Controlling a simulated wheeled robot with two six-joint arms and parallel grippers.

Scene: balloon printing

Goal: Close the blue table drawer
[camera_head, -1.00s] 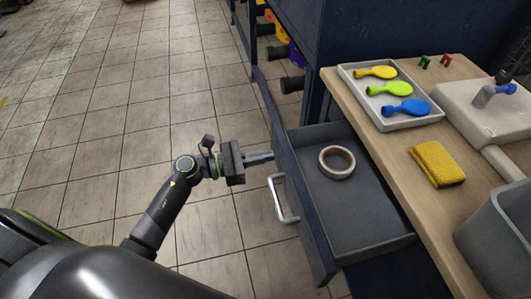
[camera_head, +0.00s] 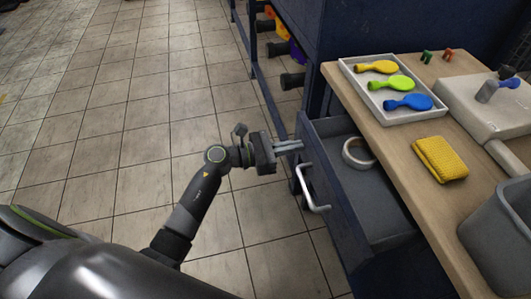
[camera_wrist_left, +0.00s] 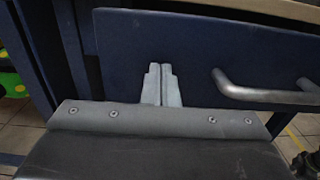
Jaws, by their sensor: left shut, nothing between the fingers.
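The blue table drawer (camera_head: 352,221) is partly pulled out from under the wooden tabletop, and its grey inside shows. Its silver handle (camera_head: 309,190) is on the front panel, and also shows at the right in the left wrist view (camera_wrist_left: 262,94). A roll of tape (camera_head: 358,153) lies in the drawer, partly hidden by the tabletop edge. My left gripper (camera_head: 289,146) is shut and empty, with its fingertips at the drawer front, beside the handle. In the left wrist view the shut fingers (camera_wrist_left: 161,85) point at the blue panel and appear to touch it. My right gripper is not in view.
Tiled floor (camera_head: 130,130) lies free on the left.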

